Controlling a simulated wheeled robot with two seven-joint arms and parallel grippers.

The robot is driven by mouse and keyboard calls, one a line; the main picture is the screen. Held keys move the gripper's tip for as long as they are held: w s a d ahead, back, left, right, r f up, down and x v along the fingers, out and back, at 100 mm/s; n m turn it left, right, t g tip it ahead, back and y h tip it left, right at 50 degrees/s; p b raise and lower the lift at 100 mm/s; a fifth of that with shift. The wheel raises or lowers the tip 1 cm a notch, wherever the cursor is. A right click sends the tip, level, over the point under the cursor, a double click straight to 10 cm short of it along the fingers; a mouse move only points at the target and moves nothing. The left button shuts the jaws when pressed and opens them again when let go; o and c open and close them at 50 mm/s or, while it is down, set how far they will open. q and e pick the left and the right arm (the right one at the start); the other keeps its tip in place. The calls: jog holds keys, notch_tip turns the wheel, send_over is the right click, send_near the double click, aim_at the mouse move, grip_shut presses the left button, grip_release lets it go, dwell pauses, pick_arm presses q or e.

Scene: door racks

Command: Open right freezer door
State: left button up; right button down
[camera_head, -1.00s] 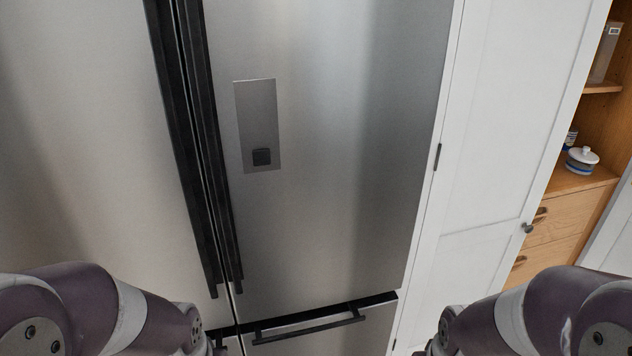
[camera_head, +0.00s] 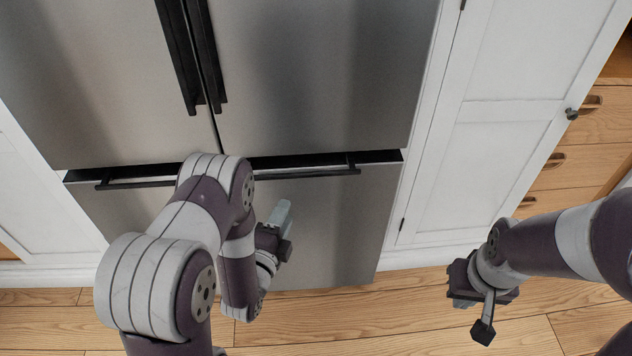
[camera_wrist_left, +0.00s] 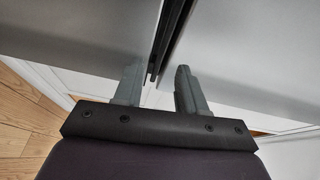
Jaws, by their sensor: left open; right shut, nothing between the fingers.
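The steel fridge-freezer has a right upper door (camera_head: 315,75) with a long black vertical handle (camera_head: 206,55), beside the left upper door's matching handle (camera_head: 181,55). Below is a right lower front (camera_head: 335,225) with a black horizontal bar handle (camera_head: 325,173). The doors look shut. My left gripper (camera_head: 283,217) is in front of the right lower front, below its bar handle, holding nothing. In the left wrist view its fingers (camera_wrist_left: 160,88) are apart, with dark handles beyond them. My right gripper (camera_head: 484,328) is shut and empty, low at the right, away from the fridge.
A left bar handle (camera_head: 135,184) is partly hidden by my left arm. White cabinet doors (camera_head: 490,140) flank the fridge on the right; wooden drawers (camera_head: 555,130) stand farther right. The wooden floor (camera_head: 370,325) is clear between my arms.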

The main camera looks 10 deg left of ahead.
aim_at(299, 177)
pick_arm(q)
jog(key=shift+m+t, duration=0.3)
jog(key=w, duration=1.2)
jog(key=shift+w+d+r+b, duration=0.3)
jog(key=shift+w+d, duration=0.05)
jog(key=shift+d, duration=0.05)
grip_shut()
